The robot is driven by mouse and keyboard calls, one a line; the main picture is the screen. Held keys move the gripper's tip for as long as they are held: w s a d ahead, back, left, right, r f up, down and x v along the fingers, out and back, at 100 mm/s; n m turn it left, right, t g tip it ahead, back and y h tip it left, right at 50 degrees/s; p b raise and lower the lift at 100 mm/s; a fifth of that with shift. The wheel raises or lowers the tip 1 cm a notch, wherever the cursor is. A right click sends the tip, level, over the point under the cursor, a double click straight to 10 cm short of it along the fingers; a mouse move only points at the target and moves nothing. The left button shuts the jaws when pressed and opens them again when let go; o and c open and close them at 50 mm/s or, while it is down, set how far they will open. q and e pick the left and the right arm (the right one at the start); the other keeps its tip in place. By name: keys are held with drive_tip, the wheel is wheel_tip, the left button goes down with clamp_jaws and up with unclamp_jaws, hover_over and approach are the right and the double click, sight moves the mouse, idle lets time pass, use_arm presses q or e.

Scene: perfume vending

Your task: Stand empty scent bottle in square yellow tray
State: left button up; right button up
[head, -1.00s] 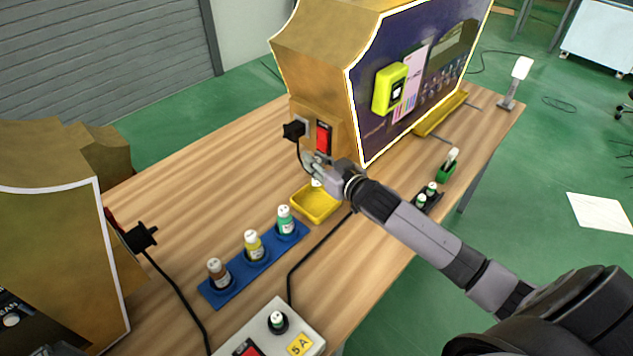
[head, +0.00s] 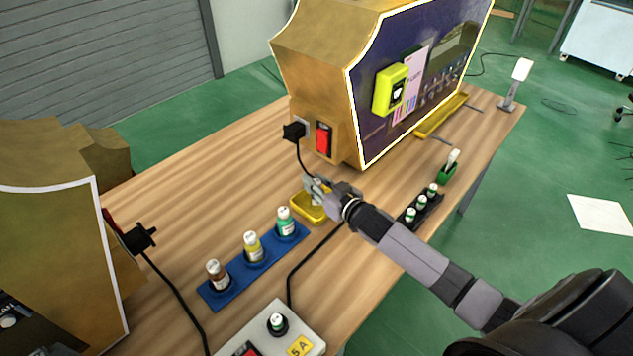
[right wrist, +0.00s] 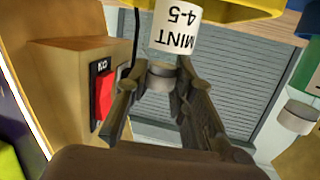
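The square yellow tray (head: 303,207) lies on the wooden table in front of the tall machine, beyond the end of the blue rack. My right gripper (head: 317,186) is low at the tray and covers part of it. In the right wrist view, which is upside down, its fingers are shut on the grey cap of the scent bottle (right wrist: 174,36). The bottle has a white label reading MINT 4-5. It is upright at the yellow tray (right wrist: 235,10); whether its base touches the tray floor is hidden. My left gripper is not in view.
The blue rack (head: 212,291) holds three bottles near the tray. A black rack (head: 408,223) with small bottles stands to the right. The machine (head: 322,65) with its red switch (head: 323,139) and plug cable is close behind my gripper. A black cable crosses the table.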

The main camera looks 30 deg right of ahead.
drive_tip(key=o, duration=0.4)
drive_tip(key=shift+c, duration=0.2)
drive_tip(key=shift+r, duration=0.2)
drive_tip(key=shift+s+f, duration=0.1)
drive_tip(key=shift+s, duration=0.25)
drive_tip(key=v, duration=1.1)
drive_tip(key=shift+s+d, duration=0.1)
drive_tip(key=shift+s, duration=0.05)
